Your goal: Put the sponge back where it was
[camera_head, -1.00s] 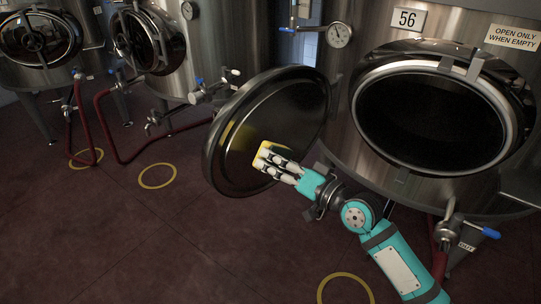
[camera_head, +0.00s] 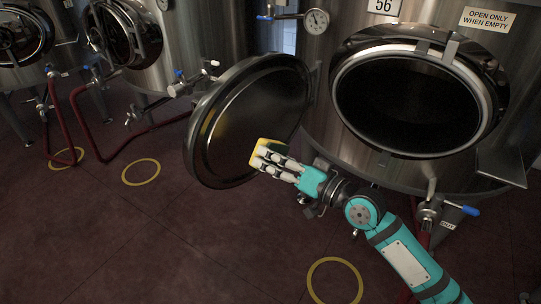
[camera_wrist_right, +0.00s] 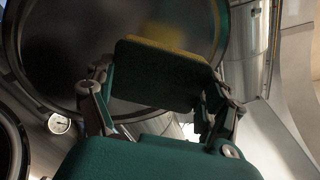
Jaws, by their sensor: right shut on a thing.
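The sponge (camera_head: 264,146) is yellow, with a dark green side that faces the camera in the right wrist view (camera_wrist_right: 160,75). My right gripper (camera_head: 270,158) is shut on it, with fingers at both ends of the sponge. It holds the sponge in front of the open round tank door (camera_head: 245,115), near the door's lower right edge. In the head view the fingers hide part of the sponge. A yellow reflection shows on the door in the wrist view, above the sponge. My left gripper is in neither view.
The open manhole (camera_head: 415,105) of tank 56 is at the right, with a metal ledge (camera_head: 503,167) beside it. A valve with a blue handle (camera_head: 460,208) sticks out below. Red hoses (camera_head: 78,125) run at the left. The floor at lower left is clear.

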